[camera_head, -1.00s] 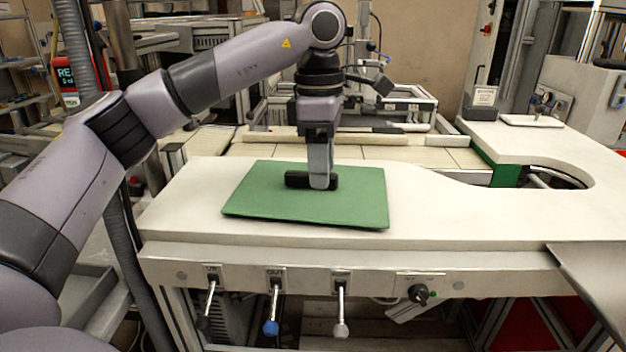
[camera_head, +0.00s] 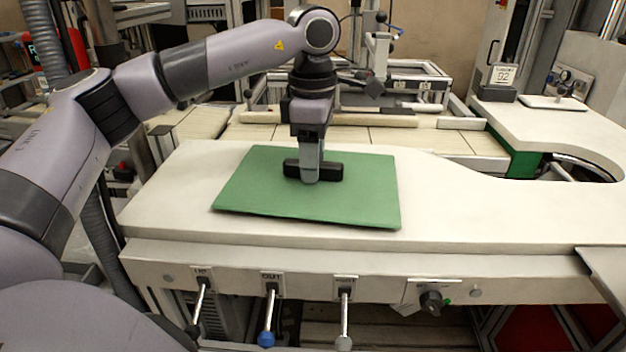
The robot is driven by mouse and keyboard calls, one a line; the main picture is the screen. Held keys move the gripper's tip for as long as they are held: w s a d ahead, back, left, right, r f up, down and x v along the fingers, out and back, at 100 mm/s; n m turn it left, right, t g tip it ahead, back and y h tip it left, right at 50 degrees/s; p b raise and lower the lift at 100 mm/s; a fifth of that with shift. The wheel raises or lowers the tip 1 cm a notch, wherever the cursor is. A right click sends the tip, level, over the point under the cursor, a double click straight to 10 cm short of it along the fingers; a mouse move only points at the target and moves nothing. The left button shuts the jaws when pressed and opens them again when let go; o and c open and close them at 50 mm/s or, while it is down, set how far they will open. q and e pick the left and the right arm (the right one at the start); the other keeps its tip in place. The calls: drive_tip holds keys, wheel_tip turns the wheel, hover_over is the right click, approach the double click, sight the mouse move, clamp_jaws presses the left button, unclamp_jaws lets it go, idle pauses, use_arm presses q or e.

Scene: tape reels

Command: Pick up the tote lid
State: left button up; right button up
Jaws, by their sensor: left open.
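The tote lid (camera_head: 350,195) is a flat green panel lying on the white worktop. A black handle (camera_head: 332,172) stands out near the middle of its top. My left gripper (camera_head: 311,180) points straight down at the handle, with its fingertips low at the handle's middle and the handle's ends showing on both sides. It is open; whether the fingers touch the handle cannot be seen. My right gripper is not in view.
The white worktop (camera_head: 480,210) is clear to the right of the lid. Levers and a knob (camera_head: 431,300) line its front edge. A cream conveyor (camera_head: 385,138) and metal frame lie behind. A small numbered box (camera_head: 500,82) and a tray (camera_head: 553,103) stand at the back right.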

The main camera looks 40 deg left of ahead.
use_arm(q)
drive_tip(key=shift+f, duration=0.35)
clamp_jaws()
drive_tip(key=shift+r, duration=0.1)
